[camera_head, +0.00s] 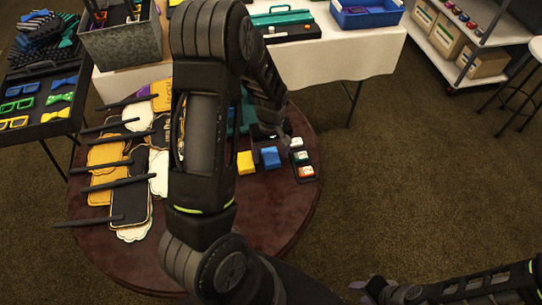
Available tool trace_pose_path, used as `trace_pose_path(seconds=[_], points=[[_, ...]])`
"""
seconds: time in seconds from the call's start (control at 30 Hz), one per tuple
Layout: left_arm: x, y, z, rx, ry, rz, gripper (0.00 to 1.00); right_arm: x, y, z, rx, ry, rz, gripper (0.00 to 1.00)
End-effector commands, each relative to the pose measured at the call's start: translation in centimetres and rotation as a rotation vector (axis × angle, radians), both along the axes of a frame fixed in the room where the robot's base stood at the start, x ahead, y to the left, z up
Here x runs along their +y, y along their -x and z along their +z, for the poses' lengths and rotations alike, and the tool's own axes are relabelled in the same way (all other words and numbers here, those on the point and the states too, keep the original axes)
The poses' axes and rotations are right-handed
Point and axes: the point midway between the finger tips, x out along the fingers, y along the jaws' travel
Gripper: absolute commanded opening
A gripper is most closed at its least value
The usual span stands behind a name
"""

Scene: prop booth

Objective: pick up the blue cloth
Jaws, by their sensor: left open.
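A blue cloth (270,157), small and block-like, lies on the round dark red table (257,215), right of the centre of the view. A yellow cloth (245,162) lies just left of it. My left gripper (268,133) is open and hangs over the table just beyond the blue cloth, with its fingers partly hidden by my own arm. I cannot tell whether it touches anything. My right gripper (372,290) is low at the bottom right, away from the table, and its jaws are not clear.
A small rack of little containers (303,160) stands right of the blue cloth. Paddle-like signs with dark handles (120,190) cover the table's left side. Behind are a white-clothed table (350,55), a metal bin (120,40) and a blue crate (365,17). The table's front right is bare.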

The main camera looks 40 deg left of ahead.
Motion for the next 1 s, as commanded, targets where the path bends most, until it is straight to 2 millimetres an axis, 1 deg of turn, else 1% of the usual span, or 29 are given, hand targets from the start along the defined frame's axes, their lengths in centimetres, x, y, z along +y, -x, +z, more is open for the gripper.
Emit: trace_pose_path(seconds=[0.57, 1.0], points=[[0.00, -0.02, 0.00, 0.000, 0.000, -0.001, 0.71, 0.00, 0.02, -0.02, 0.000, 0.000, 0.000, 0.36], [0.00, -0.02, 0.00, 0.000, 0.000, -0.001, 0.35, 0.00, 0.01, -0.02, 0.000, 0.000, 0.000, 0.36]])
